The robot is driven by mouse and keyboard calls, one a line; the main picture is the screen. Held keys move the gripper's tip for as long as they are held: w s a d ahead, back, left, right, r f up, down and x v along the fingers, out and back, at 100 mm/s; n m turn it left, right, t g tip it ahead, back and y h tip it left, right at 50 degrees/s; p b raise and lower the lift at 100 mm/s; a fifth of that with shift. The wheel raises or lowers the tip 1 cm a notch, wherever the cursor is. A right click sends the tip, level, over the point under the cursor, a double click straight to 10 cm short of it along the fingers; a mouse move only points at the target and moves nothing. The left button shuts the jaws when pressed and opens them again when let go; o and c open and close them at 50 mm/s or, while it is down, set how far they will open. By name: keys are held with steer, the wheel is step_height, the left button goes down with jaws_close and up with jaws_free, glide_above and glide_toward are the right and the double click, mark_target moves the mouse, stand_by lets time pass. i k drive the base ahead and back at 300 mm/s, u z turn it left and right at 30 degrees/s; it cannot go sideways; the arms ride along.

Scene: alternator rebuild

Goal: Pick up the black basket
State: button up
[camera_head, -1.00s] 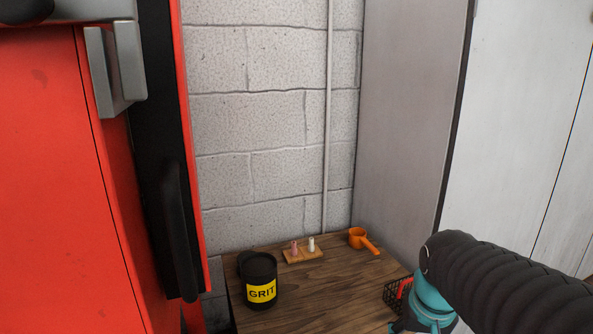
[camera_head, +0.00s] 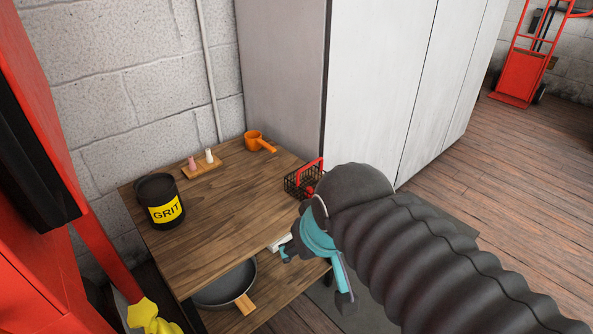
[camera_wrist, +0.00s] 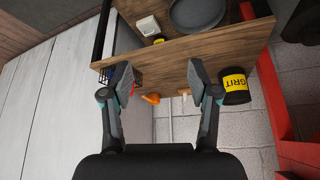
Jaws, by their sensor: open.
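The small black wire basket (camera_head: 294,184) with a red handle stands at the right edge of the wooden table (camera_head: 215,225) in the head view. In the wrist view the basket (camera_wrist: 138,77) is mostly hidden behind the left finger. My gripper (camera_head: 318,276) is open and empty, on the near side of the basket, by the table's right edge. In the wrist view my gripper (camera_wrist: 160,79) has its two fingers spread wide, with the table between and beyond them.
A black GRIT tub (camera_head: 160,201), a small wooden board (camera_head: 203,167) with two small pegs and an orange scoop (camera_head: 259,142) stand on the table. A pan (camera_head: 226,287) lies on the shelf below. A tall grey cabinet (camera_head: 378,80) stands behind the basket. The table's middle is clear.

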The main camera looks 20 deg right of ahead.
mark_target(310, 177)
steer(key=k, duration=0.35)
steer(key=z, duration=0.75)
steer(key=i, duration=0.3)
steer(key=u, duration=3.5)
steer(key=k, duration=1.15)
steer(key=z, duration=1.05)
